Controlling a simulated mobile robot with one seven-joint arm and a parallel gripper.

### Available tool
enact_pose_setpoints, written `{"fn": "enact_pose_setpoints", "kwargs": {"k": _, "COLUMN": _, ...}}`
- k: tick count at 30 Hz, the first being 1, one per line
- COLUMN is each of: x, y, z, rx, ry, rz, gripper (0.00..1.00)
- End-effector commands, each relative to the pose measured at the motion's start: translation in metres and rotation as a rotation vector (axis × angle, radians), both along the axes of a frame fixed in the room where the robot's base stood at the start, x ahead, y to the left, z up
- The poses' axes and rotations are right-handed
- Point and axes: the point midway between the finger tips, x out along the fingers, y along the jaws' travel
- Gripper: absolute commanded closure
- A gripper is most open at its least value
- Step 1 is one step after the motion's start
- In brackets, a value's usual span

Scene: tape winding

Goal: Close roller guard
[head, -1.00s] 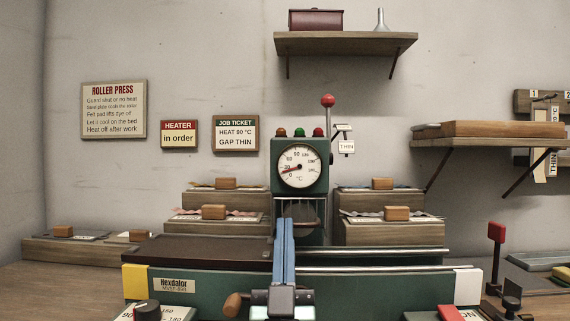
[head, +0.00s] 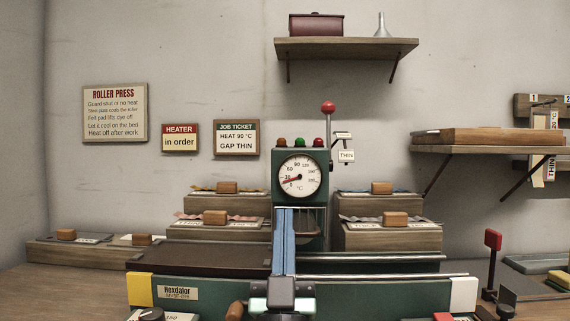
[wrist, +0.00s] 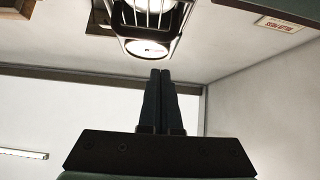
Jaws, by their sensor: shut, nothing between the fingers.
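The green roller press (head: 220,291) stands in front of me, with a dark flat bed (head: 205,256) at the left and a dial post (head: 283,160) at the middle. Dark bars that look like the roller guard (head: 312,220) show below the dial. My blue arm link covers their left part, so I cannot tell how far the guard is open. My gripper (wrist: 160,75) shows in the wrist view with its two dark fingers shut together and empty. A barred, dark-framed object is beyond the fingertips, and I cannot tell whether they touch it. The head view does not show the fingers clearly.
Another red-topped lever (head: 493,239) stands at the right. A shelf (head: 345,46) is above.

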Motion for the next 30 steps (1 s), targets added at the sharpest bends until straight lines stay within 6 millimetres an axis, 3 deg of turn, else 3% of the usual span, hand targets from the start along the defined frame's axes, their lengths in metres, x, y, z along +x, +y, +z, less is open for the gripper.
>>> {"fn": "enact_pose_setpoints", "kwargs": {"k": 1, "x": 0.0, "y": 0.0, "z": 0.011, "rx": 0.001, "ry": 0.003, "rz": 0.001, "gripper": 1.0}}
{"fn": "enact_pose_setpoints", "kwargs": {"k": 6, "x": -0.002, "y": 0.0, "z": 0.02, "rx": -0.002, "ry": 0.024, "rz": 0.0, "gripper": 1.0}}
{"fn": "enact_pose_setpoints", "kwargs": {"k": 30, "x": 0.001, "y": -0.001, "z": 0.043, "rx": -0.001, "ry": 0.319, "rz": -0.002, "gripper": 1.0}}
